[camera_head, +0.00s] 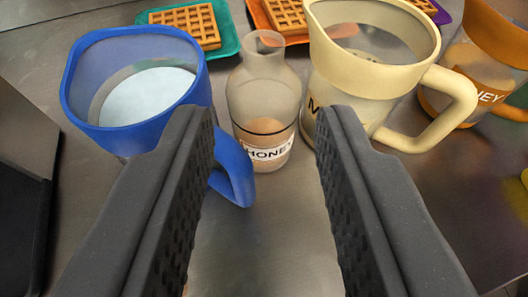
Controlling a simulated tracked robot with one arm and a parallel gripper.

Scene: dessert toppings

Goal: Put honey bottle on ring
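A clear, narrow-necked bottle with a white HONEY label (264,100) stands upright in the middle of the view. It holds some light brown content low down. My gripper (267,118) is open, with its two dark ribbed fingers reaching up from the bottom of the picture. The fingertips appear to the left and right of the bottle's lower body, and nothing is held between them. The bottle seems to stand beyond the fingertips. An orange jug (488,32) at the right also bears a HONEY label. I cannot make out a ring in this view.
A blue jug (125,138) stands close left of the bottle, its handle near my left finger. A cream jug (372,72) stands close right. Waffles lie on a teal plate (232,36) and an orange plate (262,20) behind. The metal counter (260,225) is clear in front.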

